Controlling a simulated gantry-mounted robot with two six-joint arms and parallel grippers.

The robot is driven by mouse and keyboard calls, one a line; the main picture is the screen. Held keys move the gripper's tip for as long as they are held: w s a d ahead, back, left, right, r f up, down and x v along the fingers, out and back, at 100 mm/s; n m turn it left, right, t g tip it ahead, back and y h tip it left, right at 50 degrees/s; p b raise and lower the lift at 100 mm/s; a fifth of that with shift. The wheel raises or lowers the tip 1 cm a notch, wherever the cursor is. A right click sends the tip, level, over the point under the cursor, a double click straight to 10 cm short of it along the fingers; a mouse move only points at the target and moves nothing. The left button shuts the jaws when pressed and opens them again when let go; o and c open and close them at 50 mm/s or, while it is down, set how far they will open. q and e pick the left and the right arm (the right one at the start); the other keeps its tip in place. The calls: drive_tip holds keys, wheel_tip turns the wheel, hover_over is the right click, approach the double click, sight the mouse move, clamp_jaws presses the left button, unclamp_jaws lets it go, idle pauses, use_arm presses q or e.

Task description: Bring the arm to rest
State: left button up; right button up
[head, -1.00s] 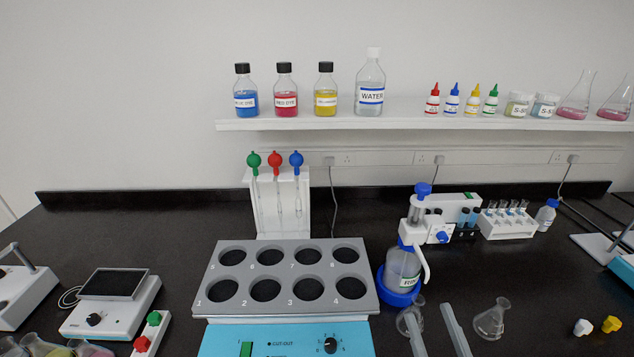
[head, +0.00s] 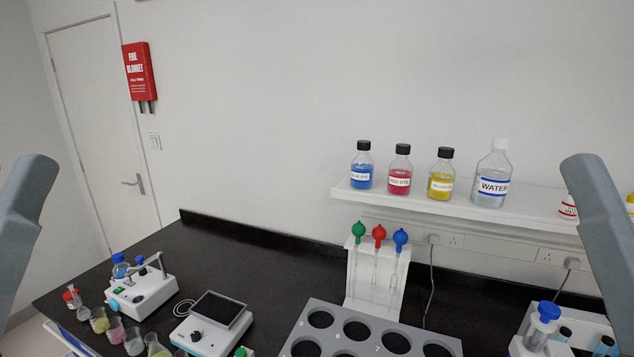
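A grey part of my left arm rises at the left edge of the head view, and a matching grey part of my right arm rises at the right edge. Both stand high in front of the bench, clear of the objects in view. No gripper fingers can be made out on either arm, and nothing is seen held. The grey heating block (head: 308,335) with round wells shows at the bottom, cut off by the frame.
A white pipette stand (head: 353,288) stands behind the block. Bottles, including the water bottle (head: 492,188), line the wall shelf (head: 425,205). A white device with a dark screen (head: 218,310), another instrument (head: 140,298) and several flasks stand left. Black bench (head: 240,255) is clear behind them.

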wheel_tip(320, 180, up, 29)
drive_tip(key=p, duration=2.6)
